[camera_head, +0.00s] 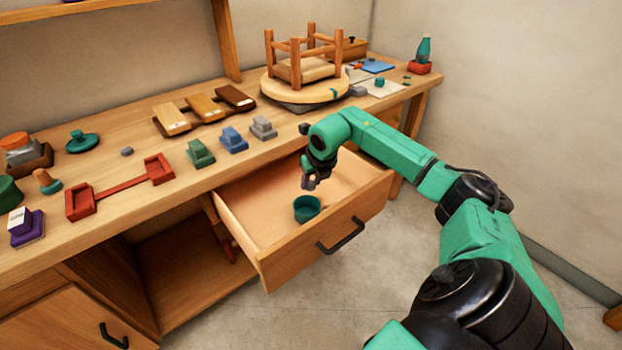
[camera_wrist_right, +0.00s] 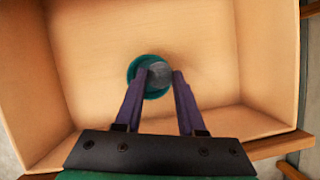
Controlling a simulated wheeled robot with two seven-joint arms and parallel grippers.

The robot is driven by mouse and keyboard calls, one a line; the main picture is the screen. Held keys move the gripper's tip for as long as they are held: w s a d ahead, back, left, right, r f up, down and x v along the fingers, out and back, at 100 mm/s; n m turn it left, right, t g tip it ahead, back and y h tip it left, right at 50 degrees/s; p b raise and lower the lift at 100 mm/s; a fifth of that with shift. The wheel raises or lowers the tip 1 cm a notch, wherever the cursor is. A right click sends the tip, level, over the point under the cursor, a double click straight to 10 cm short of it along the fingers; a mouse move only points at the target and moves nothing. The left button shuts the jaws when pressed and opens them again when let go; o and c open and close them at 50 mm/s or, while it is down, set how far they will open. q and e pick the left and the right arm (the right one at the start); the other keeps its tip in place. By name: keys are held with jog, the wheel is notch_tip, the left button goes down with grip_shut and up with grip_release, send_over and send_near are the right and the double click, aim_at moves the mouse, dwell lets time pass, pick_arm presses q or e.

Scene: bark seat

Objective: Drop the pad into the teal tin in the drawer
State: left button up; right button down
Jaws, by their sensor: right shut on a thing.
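The teal tin (camera_head: 307,210) stands in the open drawer (camera_head: 245,222), near its front wall. My right gripper (camera_head: 309,184) points down over the drawer, just above the tin. In the right wrist view the purple fingers (camera_wrist_right: 162,78) are shut on a small grey pad (camera_wrist_right: 159,71). The pad is seen against the tin's opening, with the teal rim (camera_wrist_right: 135,76) showing around it. The pad's exact height over the tin is hard to tell. My left gripper is out of view.
The workbench (camera_head: 120,171) above the drawer carries coloured blocks (camera_head: 200,153), a red holder (camera_head: 120,187) and an upturned stool (camera_head: 305,70) on a round board. The rest of the drawer floor is bare. The drawer has a black handle (camera_head: 341,236).

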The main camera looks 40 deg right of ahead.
jog(key=b, duration=0.4)
send_over(311, 212)
notch_tip(311, 212, down, 6)
jog(key=shift+s+r, duration=0.1)
jog(key=shift+r, duration=0.1)
jog(key=shift+p, duration=0.35)
jog(key=shift+c, duration=2.1)
grip_release()
jog(key=shift+r, duration=0.1)
jog(key=v, duration=1.4)
jog(key=shift+r, duration=0.25)
jog(key=shift+s+a, duration=0.1)
